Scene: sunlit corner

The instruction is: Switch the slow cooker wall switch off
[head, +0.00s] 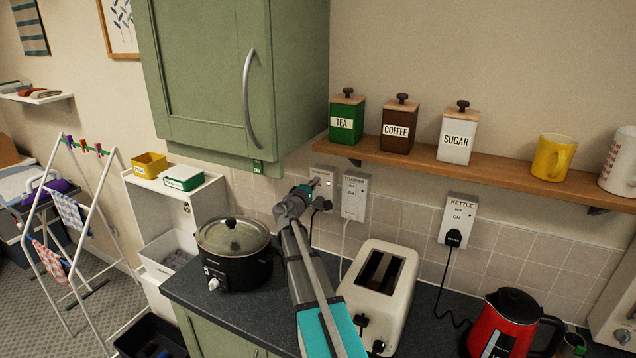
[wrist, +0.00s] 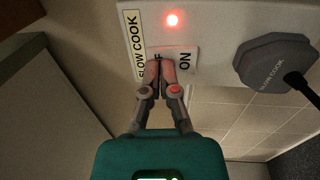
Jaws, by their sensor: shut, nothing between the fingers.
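The slow cooker wall switch (wrist: 188,62) sits on a white socket plate labelled SLOW COOK, with a lit red light (wrist: 172,20). Its ON marking shows, and the OFF marking is mostly covered by my fingers. My gripper (wrist: 160,66) is shut and empty, with its fingertips at the OFF side of the switch. I cannot tell if they press it. In the head view my gripper (head: 312,186) is at the same socket plate (head: 327,176), under the wall cabinet. The black slow cooker (head: 236,272) with a glass lid stands on the worktop to the left.
The dark SLOW COOK plug (wrist: 274,62) is in the socket beside the switch. The TOASTER socket (head: 355,198) is just right, the KETTLE socket (head: 457,222) further right. The green cabinet (head: 205,75) and wooden shelf (head: 500,175) hang above. The toaster (head: 362,300) stands near my arm.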

